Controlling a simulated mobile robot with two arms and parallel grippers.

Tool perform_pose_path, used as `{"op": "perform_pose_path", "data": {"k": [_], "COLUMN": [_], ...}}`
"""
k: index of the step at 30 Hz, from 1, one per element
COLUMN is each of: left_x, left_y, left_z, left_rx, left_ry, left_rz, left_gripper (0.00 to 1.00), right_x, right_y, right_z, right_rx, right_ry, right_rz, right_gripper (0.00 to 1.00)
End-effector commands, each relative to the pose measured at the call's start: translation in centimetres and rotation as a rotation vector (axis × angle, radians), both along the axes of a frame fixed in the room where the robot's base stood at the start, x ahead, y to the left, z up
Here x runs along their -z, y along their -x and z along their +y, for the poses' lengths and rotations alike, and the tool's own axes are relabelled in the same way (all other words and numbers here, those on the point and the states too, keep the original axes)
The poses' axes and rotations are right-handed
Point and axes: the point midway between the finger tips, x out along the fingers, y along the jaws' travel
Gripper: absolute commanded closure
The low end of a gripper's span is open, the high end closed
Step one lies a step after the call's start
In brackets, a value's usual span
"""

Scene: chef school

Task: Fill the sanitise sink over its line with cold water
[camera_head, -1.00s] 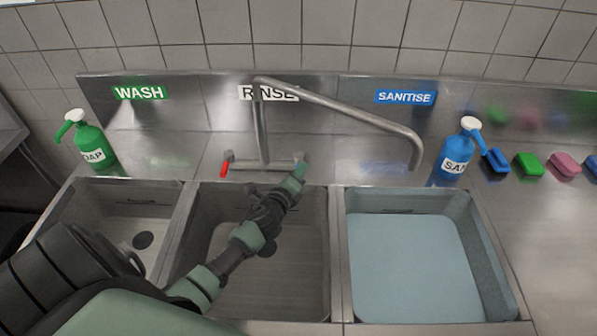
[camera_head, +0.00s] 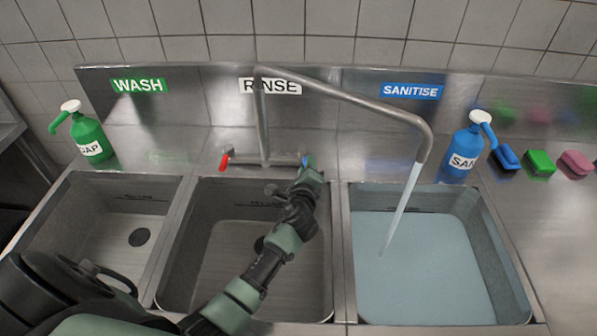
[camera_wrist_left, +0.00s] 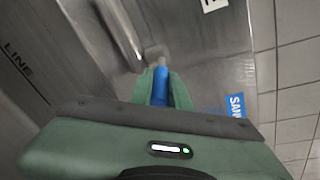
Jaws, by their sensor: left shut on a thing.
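The sanitise sink (camera_head: 355,285) is the right basin, under the blue SANITISE label (camera_head: 411,91). It holds pale blue water (camera_head: 430,275); its dark line mark (camera_head: 402,210) shows on the back wall above the water. The faucet spout (camera_head: 340,98) reaches over this basin and a stream of water (camera_head: 400,212) falls from it. My left gripper (camera_head: 307,168) is at the blue cold tap handle (camera_head: 305,160), right of the red handle (camera_head: 224,160). In the left wrist view its fingers are shut on the blue handle (camera_wrist_left: 160,86). My right gripper is not in view.
The wash basin (camera_head: 110,225) and rinse basin (camera_head: 215,260) hold no visible water. A green soap bottle (camera_head: 90,138) stands at the left, a blue sanitiser bottle (camera_head: 462,155) at the right. Several coloured sponges (camera_head: 540,163) lie on the right ledge.

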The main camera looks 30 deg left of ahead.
Motion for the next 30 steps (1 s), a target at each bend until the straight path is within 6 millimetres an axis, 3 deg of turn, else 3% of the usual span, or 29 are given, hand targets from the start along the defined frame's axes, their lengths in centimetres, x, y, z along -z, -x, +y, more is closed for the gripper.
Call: {"op": "perform_pose_path", "data": {"k": [4,14,15,17,30], "left_x": [0.39,0.11,0.11,0.1,-0.08], "left_y": [-0.19,-0.17,-0.17,-0.18,0.65], "left_z": [-0.31,-0.31,-0.31,-0.3,-0.73], "left_rx": [-0.055,-0.071,-0.071,-0.071,-0.069], "left_ry": [0.003,0.001,0.002,0.002,0.002], "left_rz": [0.001,0.002,0.003,0.003,0.0], "left_gripper": [1.0,1.0,0.8,0.63,0.61], "right_x": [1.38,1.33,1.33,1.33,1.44], "right_y": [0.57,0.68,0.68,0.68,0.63], "right_z": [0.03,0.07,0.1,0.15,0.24], "right_rx": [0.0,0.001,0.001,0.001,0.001], "right_ry": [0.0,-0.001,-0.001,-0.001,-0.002], "right_rz": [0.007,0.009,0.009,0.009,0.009], "right_gripper": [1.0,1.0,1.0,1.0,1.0]}}
